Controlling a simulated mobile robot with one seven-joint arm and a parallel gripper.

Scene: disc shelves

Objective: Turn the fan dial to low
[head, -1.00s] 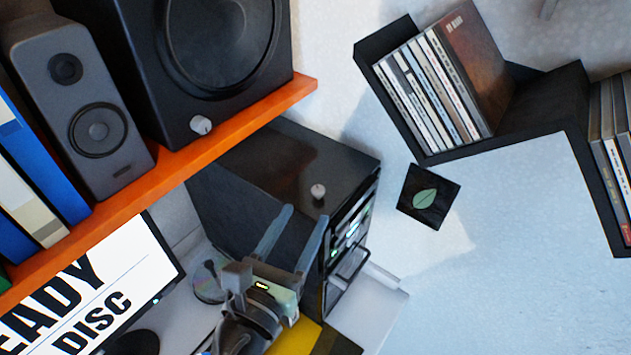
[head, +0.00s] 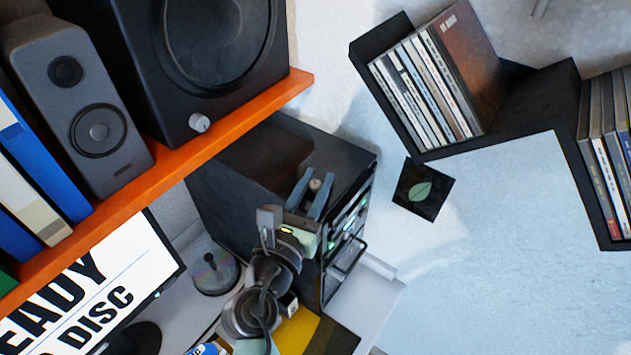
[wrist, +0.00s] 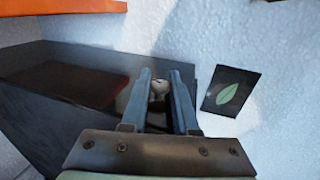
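A small pale round dial (head: 315,184) stands on top of the black computer tower (head: 235,165), close to its front edge. My gripper (head: 317,186) has reached over the tower, with one blue-grey finger on each side of the dial. In the wrist view the dial (wrist: 158,88) shows between the fingers (wrist: 161,95), seemingly nearer the left one. The fingers stand apart, with a narrow gap. I cannot tell whether both touch the dial. No fan or low mark can be made out beside it.
An orange shelf (head: 228,128) with speakers hangs at the upper left; the large speaker has its own pale knob (head: 199,122). A dark disc shelf (head: 520,128) and a leaf plaque (head: 423,188) are on the wall at right. A monitor (head: 105,290) stands lower left.

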